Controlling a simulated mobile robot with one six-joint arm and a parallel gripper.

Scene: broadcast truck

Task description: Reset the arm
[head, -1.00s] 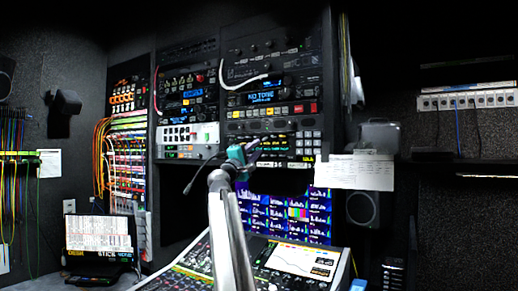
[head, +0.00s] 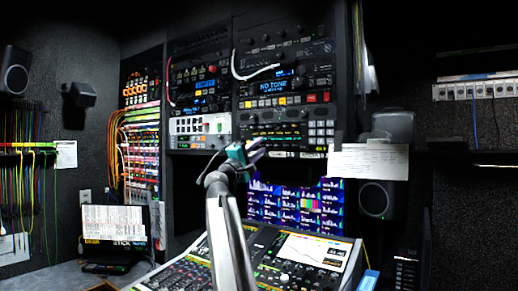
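My arm rises from the bottom centre of the head view, in front of the equipment rack. My gripper (head: 254,151), dark with a teal part (head: 237,155) behind it, is at its upper end. It shows in front of the lower rack units, above the lit monitor wall (head: 295,203). It is too small and dark against the rack to tell whether the fingers are open or shut. I see no object clearly held in it.
A mixing console (head: 255,262) with a lit screen lies below the arm. The rack (head: 275,85) stands behind the gripper. A white paper sheet (head: 368,161) hangs to the right, above a speaker (head: 376,199). A laptop (head: 115,222) stands at the lower left.

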